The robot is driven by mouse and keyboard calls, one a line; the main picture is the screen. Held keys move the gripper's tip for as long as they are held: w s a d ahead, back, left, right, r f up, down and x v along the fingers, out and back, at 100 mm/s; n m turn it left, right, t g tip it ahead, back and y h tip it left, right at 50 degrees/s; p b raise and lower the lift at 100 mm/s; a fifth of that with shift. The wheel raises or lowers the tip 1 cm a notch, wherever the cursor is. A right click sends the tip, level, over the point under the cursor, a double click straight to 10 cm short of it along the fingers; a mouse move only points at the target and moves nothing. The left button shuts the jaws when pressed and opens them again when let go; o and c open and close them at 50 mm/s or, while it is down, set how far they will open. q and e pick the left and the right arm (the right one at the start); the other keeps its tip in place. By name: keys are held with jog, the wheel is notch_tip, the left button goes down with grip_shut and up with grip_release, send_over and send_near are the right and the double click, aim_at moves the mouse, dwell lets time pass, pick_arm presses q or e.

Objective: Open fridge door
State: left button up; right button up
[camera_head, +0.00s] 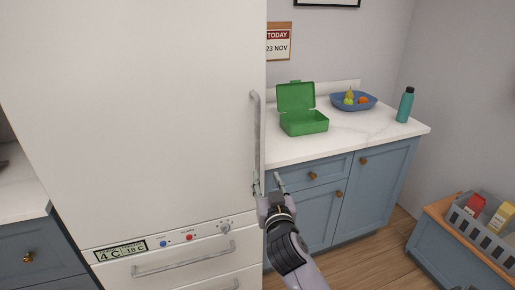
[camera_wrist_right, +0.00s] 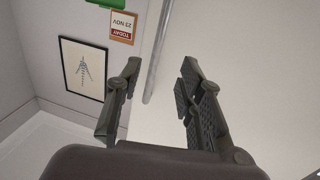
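The white fridge door (camera_head: 150,110) fills the left of the head view and looks closed. Its long vertical grey handle (camera_head: 257,130) runs along the door's right edge. My right gripper (camera_head: 268,184) is at the handle's lower end, fingers pointing up and apart. In the right wrist view the gripper (camera_wrist_right: 158,85) is open, and the handle (camera_wrist_right: 160,50) shows in the gap between the two fingers. The fingers do not appear closed on it; whether one touches it I cannot tell. My left gripper is not in view.
Right of the fridge is a counter (camera_head: 345,130) with a green lunchbox (camera_head: 304,123), a blue fruit bowl (camera_head: 354,103) and a teal bottle (camera_head: 405,105). Below the door are a control panel (camera_head: 190,237) and a freezer drawer handle (camera_head: 185,260). A crate (camera_head: 480,233) stands at the far right.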

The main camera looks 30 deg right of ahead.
aim_at(258, 150)
jog(key=p+x, duration=0.2)
jog(key=x, duration=1.4)
jog(key=shift+w+d+f+p, duration=0.1)
jog(key=shift+w+d+p, duration=0.05)
jog(key=shift+w+p, duration=0.25)
jog(key=shift+c, duration=0.5)
grip_shut()
